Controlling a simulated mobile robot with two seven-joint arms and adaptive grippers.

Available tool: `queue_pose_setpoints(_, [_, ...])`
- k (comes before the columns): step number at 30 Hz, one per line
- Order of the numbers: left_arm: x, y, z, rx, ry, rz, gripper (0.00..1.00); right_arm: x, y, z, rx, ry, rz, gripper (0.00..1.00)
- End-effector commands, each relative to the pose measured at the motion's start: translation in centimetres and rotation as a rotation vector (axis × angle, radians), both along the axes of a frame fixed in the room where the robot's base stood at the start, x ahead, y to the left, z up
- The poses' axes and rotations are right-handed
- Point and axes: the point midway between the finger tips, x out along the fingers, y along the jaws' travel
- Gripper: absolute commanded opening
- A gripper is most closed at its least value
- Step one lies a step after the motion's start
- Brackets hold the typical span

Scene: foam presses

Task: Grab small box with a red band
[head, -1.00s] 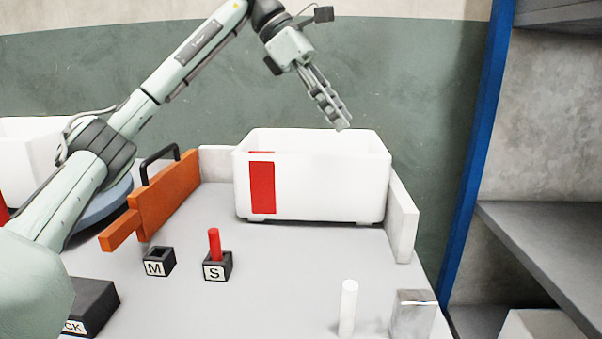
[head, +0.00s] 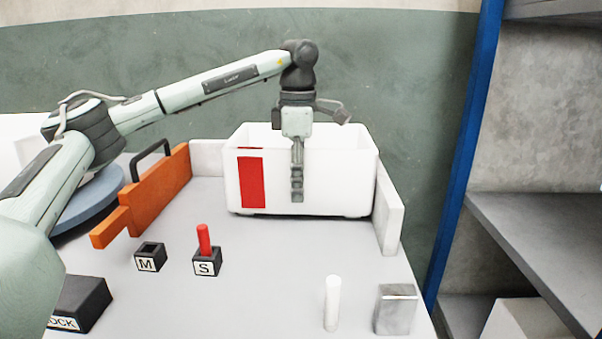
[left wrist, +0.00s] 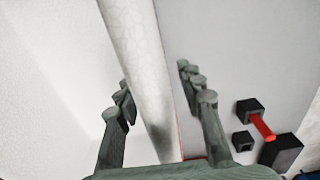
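The white open-topped box with a red band (head: 325,185) stands at the back of the light grey table. Its vertical red band (head: 251,180) is on the left part of the front wall. My left gripper (head: 297,185) points straight down at the middle of that wall, with one finger in front of it. In the left wrist view my left gripper (left wrist: 158,95) is open. Its fingers stand either side of the box's wall (left wrist: 142,75), one inside and one outside, with gaps to the wall. The inside finger is hidden in the head view. My right gripper is not in view.
An orange bracket (head: 160,192) stands left of the box, and a low white wall (head: 389,215) right of it. In front are an M block (head: 150,264), an S block (head: 207,268) with a red peg (head: 204,239), a white cylinder (head: 332,303) and a metal block (head: 395,310).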

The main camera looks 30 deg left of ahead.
Motion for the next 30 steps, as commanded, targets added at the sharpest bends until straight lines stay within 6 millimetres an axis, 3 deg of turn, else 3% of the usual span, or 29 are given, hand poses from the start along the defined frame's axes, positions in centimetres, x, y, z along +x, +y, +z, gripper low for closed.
queue_pose_setpoints(10, [0.0,-0.01,-1.0,-0.002,-0.001,0.0,0.38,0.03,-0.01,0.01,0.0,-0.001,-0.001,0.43])
queue_pose_setpoints(19, [0.0,-0.01,-0.97,-0.002,-0.001,0.0,0.01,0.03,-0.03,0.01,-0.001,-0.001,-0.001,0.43])
queue_pose_setpoints(30, [0.02,-0.02,-0.89,-0.001,-0.002,0.0,0.0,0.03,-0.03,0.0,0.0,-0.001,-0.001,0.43])
